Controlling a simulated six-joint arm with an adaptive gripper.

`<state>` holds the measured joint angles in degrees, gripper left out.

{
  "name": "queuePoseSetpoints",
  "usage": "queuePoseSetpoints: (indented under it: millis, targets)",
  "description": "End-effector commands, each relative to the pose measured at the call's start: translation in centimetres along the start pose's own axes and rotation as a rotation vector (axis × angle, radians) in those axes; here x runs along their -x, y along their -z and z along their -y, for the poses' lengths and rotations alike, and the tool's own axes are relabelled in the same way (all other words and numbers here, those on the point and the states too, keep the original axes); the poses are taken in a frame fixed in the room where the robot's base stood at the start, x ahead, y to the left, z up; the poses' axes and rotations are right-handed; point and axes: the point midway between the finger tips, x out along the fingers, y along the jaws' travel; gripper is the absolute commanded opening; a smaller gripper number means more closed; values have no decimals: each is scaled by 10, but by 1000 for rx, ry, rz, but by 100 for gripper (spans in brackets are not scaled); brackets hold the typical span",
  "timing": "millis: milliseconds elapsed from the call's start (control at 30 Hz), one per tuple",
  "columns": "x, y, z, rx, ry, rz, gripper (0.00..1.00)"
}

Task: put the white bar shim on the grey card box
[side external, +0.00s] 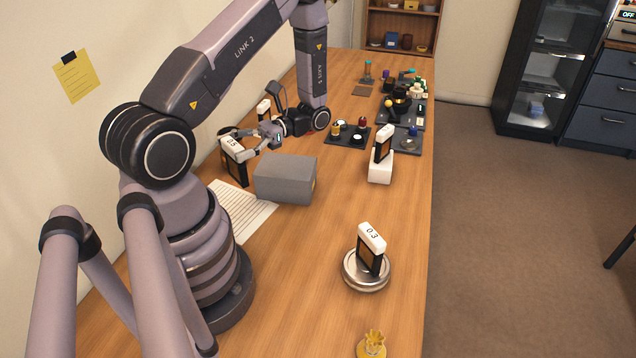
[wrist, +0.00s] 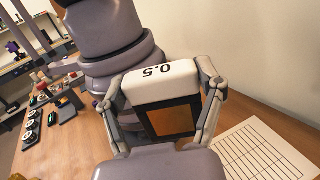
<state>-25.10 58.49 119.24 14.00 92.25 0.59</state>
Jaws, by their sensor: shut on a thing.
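My gripper (side external: 235,143) is shut on a white-topped shim (side external: 234,160) marked 0.5. In the wrist view the fingers press the two ends of its white bar (wrist: 160,80), and a black frame with a brown panel hangs below. The held shim is upright, just left of the grey card box (side external: 286,178). I cannot tell whether its lower edge touches the table. The grey box is closed, with a flat, empty top. Similar white-topped pieces stand elsewhere: one marked 0.3 (side external: 372,239) on a round tin, one (side external: 383,144) on a white block, and one partly hidden behind my gripper (side external: 264,108).
A lined sheet (side external: 238,208) lies left of the box, and it also shows in the wrist view (wrist: 264,150). Dark trays (side external: 348,134) with small parts stand farther back. A yellow part (side external: 372,344) is at the front.

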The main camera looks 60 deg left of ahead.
Motion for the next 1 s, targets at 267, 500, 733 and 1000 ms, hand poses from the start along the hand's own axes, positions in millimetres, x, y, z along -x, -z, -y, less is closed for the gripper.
queuePoseSetpoints:
  millis: [267, 500, 733, 1000]
  targets:
    - [63, -12, 54, 1, 820, 0, 32]
    - [129, -18, 54, 2, 1263, 0, 32]
    - [147, 3, 50, -2, 1373, 4, 32]
    - [146, 37, 50, -1, 1370, 4, 32]
